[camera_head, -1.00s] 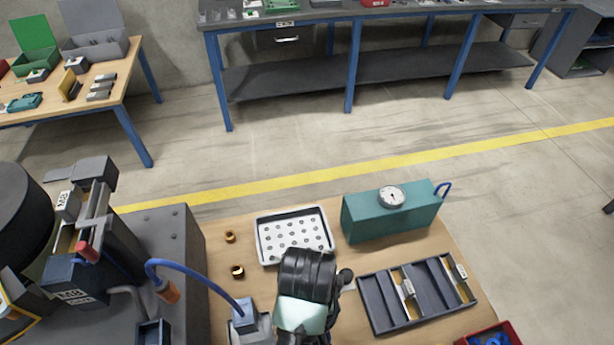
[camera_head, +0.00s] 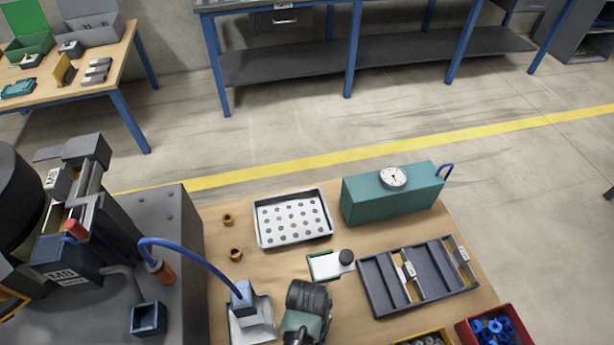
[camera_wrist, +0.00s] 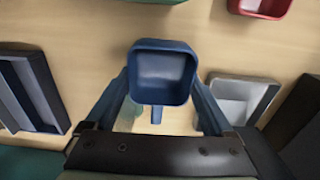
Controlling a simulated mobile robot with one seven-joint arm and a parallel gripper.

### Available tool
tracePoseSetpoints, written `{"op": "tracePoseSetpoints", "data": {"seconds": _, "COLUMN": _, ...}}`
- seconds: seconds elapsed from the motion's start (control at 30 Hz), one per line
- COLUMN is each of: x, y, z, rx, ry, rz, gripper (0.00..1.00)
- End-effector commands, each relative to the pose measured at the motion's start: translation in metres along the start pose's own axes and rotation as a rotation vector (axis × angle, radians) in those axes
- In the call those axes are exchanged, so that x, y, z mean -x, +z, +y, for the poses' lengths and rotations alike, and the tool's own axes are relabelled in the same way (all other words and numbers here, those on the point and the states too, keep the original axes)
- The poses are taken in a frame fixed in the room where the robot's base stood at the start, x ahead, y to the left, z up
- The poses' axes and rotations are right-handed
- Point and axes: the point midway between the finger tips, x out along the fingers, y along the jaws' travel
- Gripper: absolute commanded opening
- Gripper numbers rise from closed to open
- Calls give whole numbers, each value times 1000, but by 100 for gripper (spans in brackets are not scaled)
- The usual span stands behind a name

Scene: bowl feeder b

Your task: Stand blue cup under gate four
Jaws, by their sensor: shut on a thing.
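A dark blue square cup (camera_wrist: 160,75) with a short handle sits between the two fingers of my gripper (camera_wrist: 160,95) in the wrist view. The gripper is shut on it, and the cup's open top faces the camera. The feeder machine (camera_head: 70,260), with M8 labels, stands at the left on a grey bench. A second blue square open box (camera_head: 148,318) sits at its front. I cannot make out gate numbers.
On the wooden table lie a white perforated tray (camera_head: 262,238), a teal gauge box (camera_head: 365,205), a dark divided tray (camera_head: 372,298), a red bin (camera_head: 465,335) and two brass rings. A blue hose arches to a block in a grey tray (camera_head: 238,330).

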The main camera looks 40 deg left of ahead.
Motion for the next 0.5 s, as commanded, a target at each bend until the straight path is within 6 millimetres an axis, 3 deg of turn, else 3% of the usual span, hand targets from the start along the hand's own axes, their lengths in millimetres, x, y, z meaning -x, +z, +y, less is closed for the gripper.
{"op": "tracePoseSetpoints", "data": {"seconds": 0.43, "x": -8, "y": -1, "z": 0, "rx": -1, "ry": 1, "rz": 2, "gripper": 20}}
{"op": "tracePoseSetpoints", "data": {"seconds": 0.47, "x": -8, "y": 0, "z": 0, "rx": 0, "ry": 1, "rz": 1, "gripper": 93}}
{"op": "tracePoseSetpoints", "data": {"seconds": 0.5, "x": -7, "y": 0, "z": 0, "rx": 0, "ry": 0, "rz": 1, "gripper": 100}}
